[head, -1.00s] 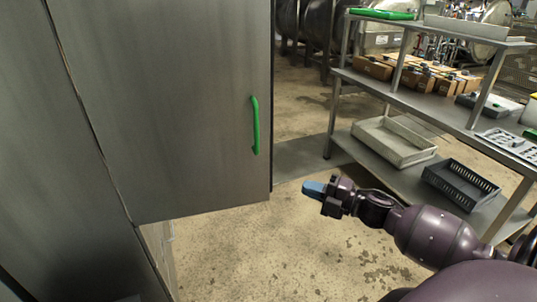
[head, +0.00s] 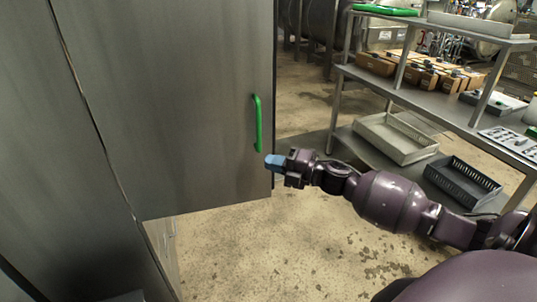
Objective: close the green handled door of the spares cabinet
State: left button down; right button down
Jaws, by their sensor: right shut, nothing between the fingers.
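The cabinet door (head: 180,100) is a grey metal panel with a green vertical handle (head: 257,123) near its right edge. The door stands open at an angle, with a gap showing below its bottom edge beside the cabinet body (head: 60,170). My right gripper (head: 268,162) has blue fingertips and is shut and empty. In the picture it lies just below and right of the handle's lower end, over the door's right edge. I cannot tell whether it touches the door. My left gripper is not in view.
A metal shelf rack (head: 450,110) stands to the right, holding cardboard boxes (head: 420,72), a light tray (head: 395,138) and a dark crate (head: 462,182). Bare concrete floor (head: 270,250) lies below the door and my right arm. Large metal vessels stand at the back.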

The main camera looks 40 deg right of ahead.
jog(key=shift+w+d+r, duration=0.1)
jog(key=shift+w+d, duration=0.15)
jog(key=shift+w, duration=0.65)
jog(key=shift+w+d, duration=0.2)
jog(key=shift+w, duration=0.65)
